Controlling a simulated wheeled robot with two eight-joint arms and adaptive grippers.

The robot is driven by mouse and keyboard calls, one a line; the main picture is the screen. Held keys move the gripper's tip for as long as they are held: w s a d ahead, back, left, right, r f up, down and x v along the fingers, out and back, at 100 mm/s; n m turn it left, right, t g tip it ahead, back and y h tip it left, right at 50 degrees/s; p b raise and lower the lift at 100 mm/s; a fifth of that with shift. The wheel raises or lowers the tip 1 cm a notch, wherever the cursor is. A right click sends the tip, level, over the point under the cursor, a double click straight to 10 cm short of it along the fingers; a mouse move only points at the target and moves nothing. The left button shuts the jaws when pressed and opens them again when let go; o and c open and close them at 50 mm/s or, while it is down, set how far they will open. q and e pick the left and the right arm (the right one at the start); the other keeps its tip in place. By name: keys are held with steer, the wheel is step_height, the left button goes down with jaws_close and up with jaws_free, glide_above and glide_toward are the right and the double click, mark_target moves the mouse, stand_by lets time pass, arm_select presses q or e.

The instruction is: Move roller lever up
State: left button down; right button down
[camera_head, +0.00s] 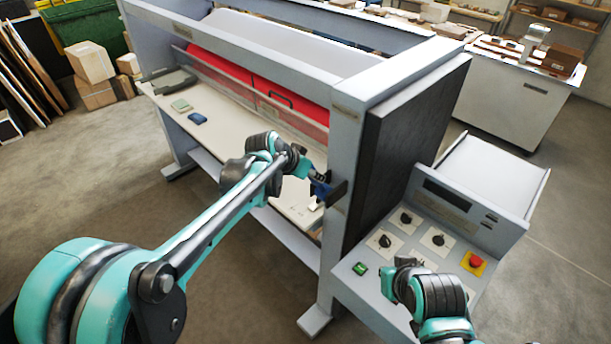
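The roll laminator (367,95) is a grey frame with a red roller cover behind a clear guard. My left arm reaches across to its right-hand post, and my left gripper (320,188) is at the inner side of that post. A small dark piece (339,191), which looks like the roller lever, sticks out at the post right beside the gripper. Whether the fingers touch or hold it is too small to tell. My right arm is low at the right, over the control panel (378,268); its gripper (404,263) is mostly hidden and its fingers are unclear.
The control panel has several black knobs, a green switch (359,269) and a red emergency button (476,261). Small blue and green items lie on the laminator's table (228,133). Boxes (91,62) stand at the back left, and a white cabinet (507,98) at the back right.

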arm_select(q)
steer(key=shift+w+d+r+g+y+p, duration=0.3)
steer(key=shift+w+d+g+y+p, duration=0.15)
steer(key=shift+w+d+y, duration=0.1)
steer(key=shift+w+d+r+g+y+p, duration=0.3)
steer(key=shift+w+d+g+y, duration=0.15)
steer(key=shift+w+d, duration=0.05)
steer(key=shift+w+d+g+y+p, duration=0.6)
steer(key=shift+w+d+g+y, duration=0.3)
steer(key=shift+w+d+g, duration=0.1)
steer(key=shift+s, duration=0.1)
steer(key=c, duration=1.3)
jaws_free()
steer(key=shift+o, duration=0.6)
steer(key=v, duration=1.1)
steer(key=shift+r, duration=0.4)
